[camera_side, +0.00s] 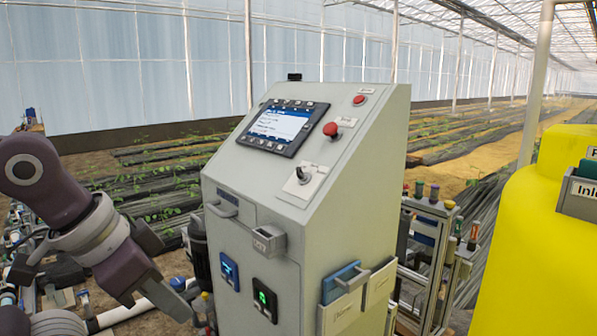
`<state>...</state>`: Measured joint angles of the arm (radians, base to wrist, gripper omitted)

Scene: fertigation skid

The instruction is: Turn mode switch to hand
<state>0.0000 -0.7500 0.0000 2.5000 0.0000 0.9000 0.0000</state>
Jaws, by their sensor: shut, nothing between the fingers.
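The mode switch (302,175) appears to be the small dark knob on a pale labelled plate, low on the sloped face of the grey control cabinet (250,185). Its label is too small to read, and I cannot tell which position the knob points to. My gripper (182,310) is at the left, in front of the cabinet's left side and lower than the switch. It is shut and empty, angled down to the right, and well apart from the switch.
A display panel (282,126), a red mushroom button (331,129) and a smaller red button (359,99) sit higher on the sloped face. A handle (222,209) and a grey box (268,240) project from the front. A yellow tank (540,240) stands at the right.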

